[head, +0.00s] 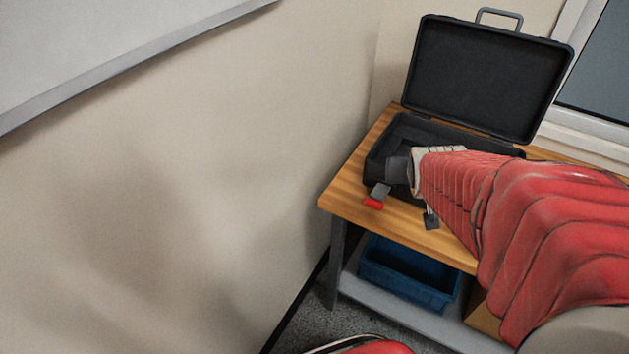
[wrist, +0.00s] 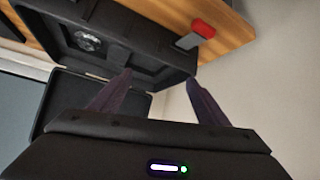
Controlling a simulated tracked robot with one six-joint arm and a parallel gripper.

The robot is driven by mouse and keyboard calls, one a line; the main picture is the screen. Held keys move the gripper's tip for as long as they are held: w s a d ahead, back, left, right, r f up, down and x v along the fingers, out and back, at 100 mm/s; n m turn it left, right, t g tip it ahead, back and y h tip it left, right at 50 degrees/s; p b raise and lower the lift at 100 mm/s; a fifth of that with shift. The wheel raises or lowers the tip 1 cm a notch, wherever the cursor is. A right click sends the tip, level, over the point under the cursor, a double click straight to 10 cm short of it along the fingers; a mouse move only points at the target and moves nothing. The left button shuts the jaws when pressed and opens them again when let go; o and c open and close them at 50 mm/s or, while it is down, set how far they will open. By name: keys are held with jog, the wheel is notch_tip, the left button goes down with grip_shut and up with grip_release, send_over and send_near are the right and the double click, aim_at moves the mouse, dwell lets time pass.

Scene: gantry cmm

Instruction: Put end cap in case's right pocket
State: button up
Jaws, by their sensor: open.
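The black case (head: 372,165) stands open on the wooden bench, its lid raised at the back. It also shows upside down in the wrist view (wrist: 165,52). A round silvery part (wrist: 88,41), which looks like the end cap, lies inside the case, in the compartment at the left of the wrist view, on the head view's right side. My arm hides that part in the head view. My gripper (head: 397,170) is over the case's front left in the head view. In the wrist view its two fingers (wrist: 158,82) are apart with nothing between them.
A grey piece with a red end (head: 373,203) lies at the bench's (head: 345,190) front left; it shows in the wrist view too (wrist: 203,28). A small dark piece (head: 431,219) is at the front edge. A blue bin (head: 410,285) sits on the lower shelf. The wall is close left.

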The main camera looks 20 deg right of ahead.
jog(key=s+a+r+n+y, duration=0.1)
jog(key=s+a, duration=0.2)
jog(key=a, duration=0.4)
jog(key=s+a+r+n+g+y, duration=0.1)
jog(key=s+a, duration=0.3)
jog(key=a, duration=0.4)
jog(key=s+a+r+n+g+y, duration=0.1)
jog(key=s+a+r+n+y, duration=0.2)
jog(key=a, duration=0.5)
jog(key=shift+s, duration=0.75)
